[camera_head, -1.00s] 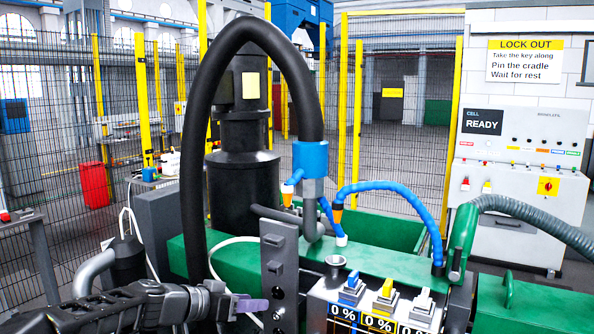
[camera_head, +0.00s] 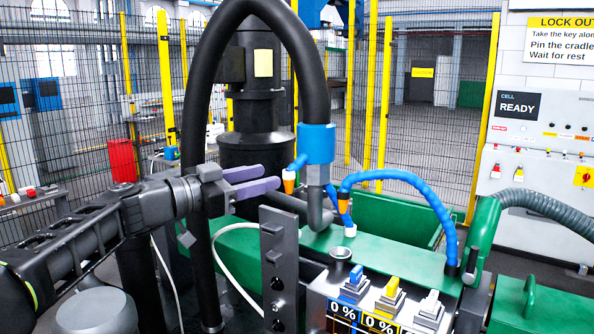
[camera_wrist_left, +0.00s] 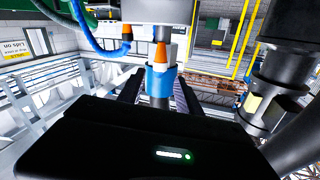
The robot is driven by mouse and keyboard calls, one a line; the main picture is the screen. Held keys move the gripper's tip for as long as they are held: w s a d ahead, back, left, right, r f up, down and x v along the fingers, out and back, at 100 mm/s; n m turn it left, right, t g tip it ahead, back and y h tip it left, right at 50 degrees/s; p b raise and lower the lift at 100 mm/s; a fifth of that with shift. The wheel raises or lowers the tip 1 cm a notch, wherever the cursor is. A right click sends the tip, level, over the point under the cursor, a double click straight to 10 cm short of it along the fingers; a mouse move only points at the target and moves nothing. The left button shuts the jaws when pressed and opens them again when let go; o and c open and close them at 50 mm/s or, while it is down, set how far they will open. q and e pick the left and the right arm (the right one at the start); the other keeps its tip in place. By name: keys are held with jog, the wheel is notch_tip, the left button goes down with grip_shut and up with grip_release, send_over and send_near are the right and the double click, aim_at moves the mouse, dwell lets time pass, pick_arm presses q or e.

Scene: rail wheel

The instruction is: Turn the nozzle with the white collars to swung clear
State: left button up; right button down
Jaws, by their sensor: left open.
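Two nozzles with orange tips hang on blue segmented hoses. One nozzle (camera_head: 289,182) sits left of the grey pipe, on a short blue piece with a pale collar. The other nozzle (camera_head: 343,206) ends the arched blue hose on the right. In the left wrist view, an orange-tipped blue nozzle (camera_wrist_left: 159,78) with a whitish band shows between the fingers. My right gripper is not in view.
A thick black hose (camera_head: 210,120) arches down to a blue fitting (camera_head: 316,143) beside the nozzles. A grey upright plate (camera_head: 279,262) and a switch box with percent displays (camera_head: 366,318) stand in front. A green machine bed (camera_head: 400,262) lies behind them.

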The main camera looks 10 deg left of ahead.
aim_at(285, 171)
pick_arm(q)
jog(key=shift+w+d+r+p, duration=0.1)
jog(key=shift+w+d+p, duration=0.2)
jog(key=shift+w+p, duration=0.05)
jog(key=p+x, duration=0.3)
jog(key=x, duration=0.3)
jog(key=shift+w+d, duration=0.2)
jog(key=shift+w, duration=0.15)
grip_shut()
dwell(1.1)
